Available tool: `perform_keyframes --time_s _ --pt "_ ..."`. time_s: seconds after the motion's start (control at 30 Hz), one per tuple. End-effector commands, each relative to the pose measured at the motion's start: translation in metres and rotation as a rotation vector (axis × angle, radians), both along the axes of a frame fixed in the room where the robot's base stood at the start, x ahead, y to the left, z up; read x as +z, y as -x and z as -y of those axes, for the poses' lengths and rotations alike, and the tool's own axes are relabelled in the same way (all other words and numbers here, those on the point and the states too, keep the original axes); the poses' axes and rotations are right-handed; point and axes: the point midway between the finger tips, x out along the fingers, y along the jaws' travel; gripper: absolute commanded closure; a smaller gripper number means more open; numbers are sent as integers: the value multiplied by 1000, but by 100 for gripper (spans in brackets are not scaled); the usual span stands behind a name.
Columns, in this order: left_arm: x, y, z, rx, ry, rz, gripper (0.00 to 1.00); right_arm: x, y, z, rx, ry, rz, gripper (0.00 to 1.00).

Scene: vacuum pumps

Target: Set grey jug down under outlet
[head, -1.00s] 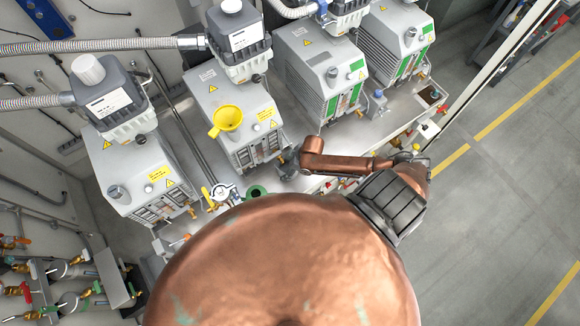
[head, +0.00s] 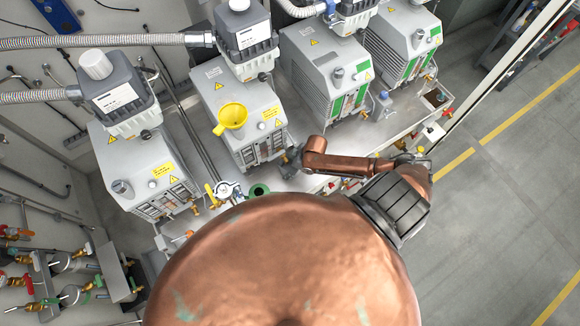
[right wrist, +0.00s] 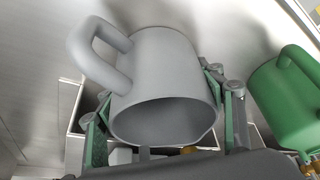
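The grey jug (right wrist: 165,62) fills the middle of the right wrist view, its handle toward the upper left and its wide round mouth facing the camera. My right gripper (right wrist: 158,90) has one green-sided finger on each side of the jug and appears shut on it. In the head view my right gripper (head: 291,161) is small and dark, close to the front of the second pump (head: 237,105) from the left. I cannot make out the jug clearly there. The outlet cannot be told for sure. My left gripper is not in view.
A green jug (right wrist: 287,100) stands right of the grey one in the right wrist view, close to the finger. A yellow funnel (head: 232,115) sits on the second pump. Other pumps (head: 140,165) line the metal bench. Valves and pipes (head: 75,265) crowd the lower left.

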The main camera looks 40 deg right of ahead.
Motion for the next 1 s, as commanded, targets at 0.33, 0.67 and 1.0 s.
perform_keyframes --time_s 0.33,0.67,1.0 --pt "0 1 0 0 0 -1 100 0 0 0 0 0 0 17" --pt "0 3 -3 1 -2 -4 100 6 2 3 0 1 0 17" --pt "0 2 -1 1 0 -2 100 65 22 17 2 3 1 17"
